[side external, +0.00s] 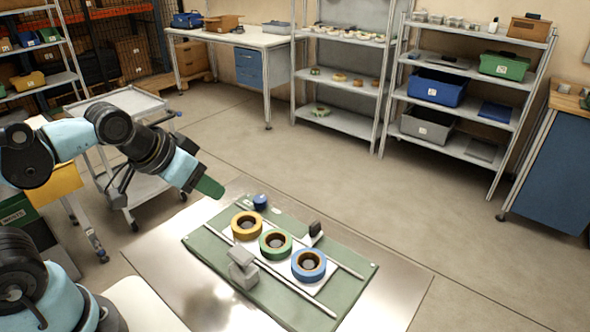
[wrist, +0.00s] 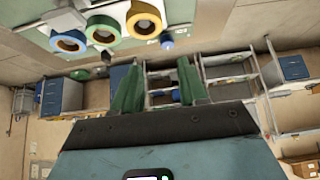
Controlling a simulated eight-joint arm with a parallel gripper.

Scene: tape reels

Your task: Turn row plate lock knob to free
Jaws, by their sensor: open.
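A small blue knob (side external: 260,201) stands at the far left end of the green board (side external: 205,251), beside the yellow reel. It also shows in the wrist view (wrist: 167,42), beyond my fingertips. Which way the knob is turned is too small to tell. The white row plate (side external: 288,257) lies on the board and bears a yellow reel (side external: 246,226), a green reel (side external: 275,244) and a blue reel (side external: 309,265) in a line. My gripper (side external: 211,188) is open and empty, up and left of the knob and apart from it. Its green fingers (wrist: 158,62) are spread in the wrist view.
Two rails run along the board beside the reels. A grey block (side external: 242,268) stands at the near rail and a dark block (side external: 315,230) at the far side. A shiny metal surface (side external: 160,257) surrounds the board. Shelves (side external: 463,100) stand well back.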

